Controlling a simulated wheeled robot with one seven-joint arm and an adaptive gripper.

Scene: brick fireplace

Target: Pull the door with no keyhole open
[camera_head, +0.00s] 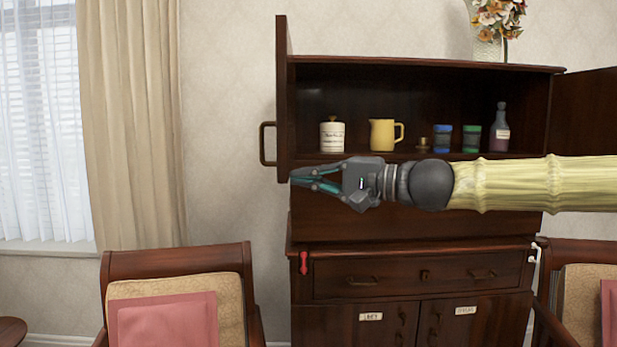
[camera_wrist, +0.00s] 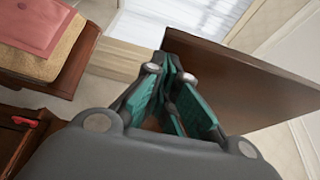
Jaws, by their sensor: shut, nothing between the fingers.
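A dark wooden cabinet (camera_head: 420,62) stands against the wall. Its upper left door (camera_head: 284,95) stands swung open and shows nearly edge-on, with a bar handle (camera_head: 262,143) on its left side. Its upper right door (camera_head: 585,110) is also open. I cannot see a keyhole on either, and their outer faces are mostly hidden. My gripper (camera_head: 293,180) is shut and empty, pointing left at the lower edge of the left door. In the wrist view, my gripper (camera_wrist: 167,66) is beside a brown door panel (camera_wrist: 250,82); contact cannot be told.
The open shelf holds a white jar (camera_head: 332,135), a yellow jug (camera_head: 383,134), small jars and a bottle (camera_head: 500,130). Below are a drawer (camera_head: 400,275) and labelled lower doors (camera_head: 362,325). Chairs (camera_head: 180,262) flank the cabinet. A flower vase (camera_head: 488,45) stands on top.

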